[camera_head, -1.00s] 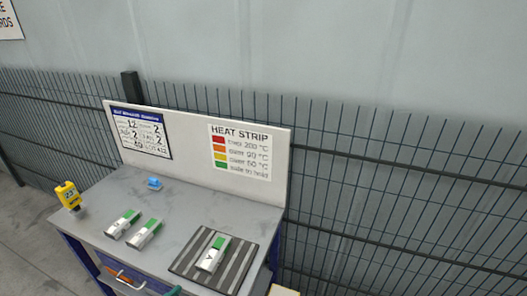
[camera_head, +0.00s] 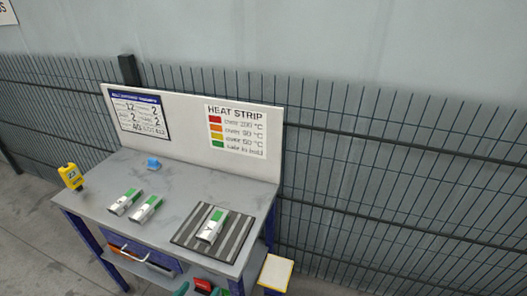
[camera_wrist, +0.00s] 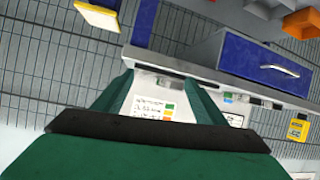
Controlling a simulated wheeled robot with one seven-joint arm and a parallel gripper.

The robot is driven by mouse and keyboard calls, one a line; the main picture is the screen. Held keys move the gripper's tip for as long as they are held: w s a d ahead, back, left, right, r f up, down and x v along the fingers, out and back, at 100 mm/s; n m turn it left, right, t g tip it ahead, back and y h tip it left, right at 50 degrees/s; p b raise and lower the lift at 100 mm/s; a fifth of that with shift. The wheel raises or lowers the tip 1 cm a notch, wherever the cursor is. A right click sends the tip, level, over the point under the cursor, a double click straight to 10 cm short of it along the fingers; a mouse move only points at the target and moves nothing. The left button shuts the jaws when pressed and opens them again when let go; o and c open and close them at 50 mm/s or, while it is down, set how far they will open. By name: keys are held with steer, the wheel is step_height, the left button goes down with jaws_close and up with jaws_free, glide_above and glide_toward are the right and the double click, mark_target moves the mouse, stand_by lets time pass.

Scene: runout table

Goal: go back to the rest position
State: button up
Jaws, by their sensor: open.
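My gripper (camera_wrist: 160,88) shows in the wrist view with its two dark green fingers spread apart and nothing between them. That view is upside down and looks toward the table from below its top, with the board behind the fingers. In the head view, only small green pieces show at the bottom edge, and I cannot tell for sure that they are my fingers. The grey table (camera_head: 112,190) stands clear of the fingers, as far as I can see.
Two white-and-green pieces (camera_head: 124,202) (camera_head: 146,209) lie on the table, and another (camera_head: 212,227) on a striped mat (camera_head: 238,234). A yellow device (camera_head: 70,176) and blue object (camera_head: 153,163) are there too.

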steer(key=s+d+f+n+y, duration=0.4)
steer(key=s+d+f, duration=0.5)
steer(key=s+f, duration=0.1)
steer(key=s+d+r+t, duration=0.1)
steer(key=s+d+r, duration=0.1)
steer(key=s, duration=0.3)
steer(key=s+d+r+m, duration=0.1)
steer(key=s+d+r, duration=0.2)
steer(key=s+d, duration=0.1)
steer(key=s+d+r+m+t+h, duration=0.1)
steer(key=s+d+r, duration=0.1)
steer(key=s, duration=0.5)
steer(key=shift+d+r+t, duration=0.3)
steer(key=shift+d+r, duration=0.1)
steer(key=shift+r, duration=0.05)
